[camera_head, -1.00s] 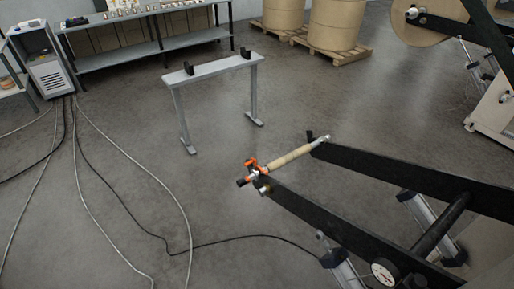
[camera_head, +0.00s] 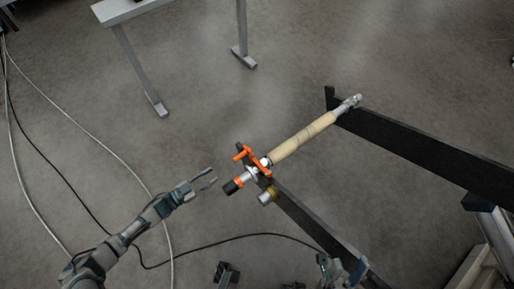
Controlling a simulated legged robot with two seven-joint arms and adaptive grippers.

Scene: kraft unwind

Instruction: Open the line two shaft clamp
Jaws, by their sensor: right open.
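The shaft clamp (camera_head: 254,160) is orange and sits at the end of the near black arm (camera_head: 300,217), around the shaft end. I cannot tell whether it is latched. The shaft carries a tan core (camera_head: 303,136) and reaches the far black arm (camera_head: 425,150). A black knob with an orange ring (camera_head: 233,186) is at its near end. My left gripper (camera_head: 210,179) is open and empty, left of the knob and apart from it. My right gripper (camera_head: 341,265) seems to be partly visible low by the near arm, open; its details are hard to make out.
A grey stand (camera_head: 128,12) is at the upper left. Hoses and a dark cable (camera_head: 235,239) lie on the floor. A grey cylinder (camera_head: 492,222) stands under the far arm. The floor between stand and shaft is clear.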

